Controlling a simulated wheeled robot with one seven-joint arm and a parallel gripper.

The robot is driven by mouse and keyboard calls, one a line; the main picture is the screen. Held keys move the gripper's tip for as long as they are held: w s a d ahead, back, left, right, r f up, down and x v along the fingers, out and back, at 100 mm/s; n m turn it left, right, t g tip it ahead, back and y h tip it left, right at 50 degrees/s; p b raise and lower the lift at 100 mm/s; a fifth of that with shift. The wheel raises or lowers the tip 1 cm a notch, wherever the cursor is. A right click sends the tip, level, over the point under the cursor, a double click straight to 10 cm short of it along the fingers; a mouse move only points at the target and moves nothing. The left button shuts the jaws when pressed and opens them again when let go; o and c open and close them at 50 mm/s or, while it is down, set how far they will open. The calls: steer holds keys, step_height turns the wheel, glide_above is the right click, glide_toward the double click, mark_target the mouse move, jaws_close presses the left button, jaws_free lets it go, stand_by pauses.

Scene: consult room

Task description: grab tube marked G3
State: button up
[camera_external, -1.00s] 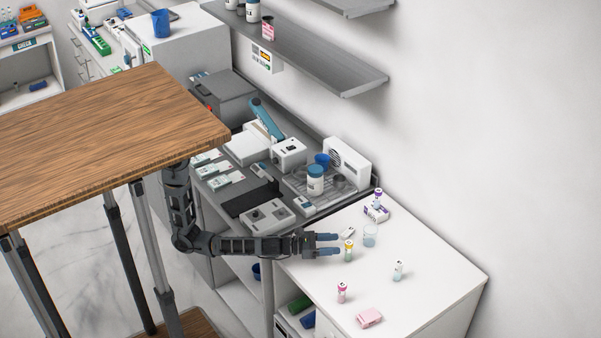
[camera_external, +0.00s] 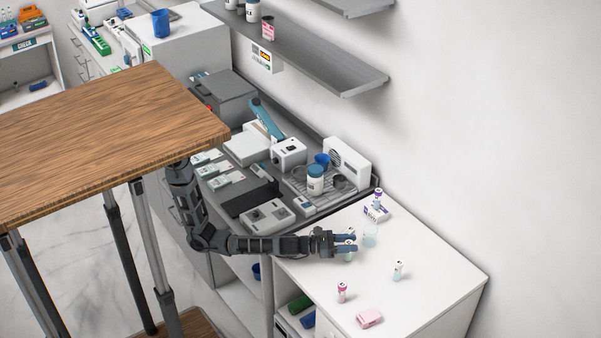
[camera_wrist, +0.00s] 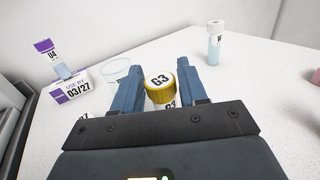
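The tube marked G3 (camera_wrist: 159,82) has a yellow cap with black print and stands upright on the white counter. In the wrist view it is between the two blue fingers of my gripper (camera_wrist: 160,66), with the fingers spread on either side and white counter showing beside the cap. In the external view my gripper (camera_external: 347,242) is low over the counter, and its fingers hide most of the G3 tube (camera_external: 349,257). Whether a finger touches the tube is hard to tell.
A clear beaker (camera_wrist: 117,72) stands just beyond the left finger. A purple-topped tube (camera_wrist: 50,58) and a "USE BY 03/27" box (camera_wrist: 70,90) are farther left. A white-capped tube (camera_external: 398,270), pink-capped tube (camera_external: 342,291) and pink box (camera_external: 369,318) stand apart on the counter.

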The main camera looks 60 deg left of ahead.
jaws_close()
stand_by(0.3)
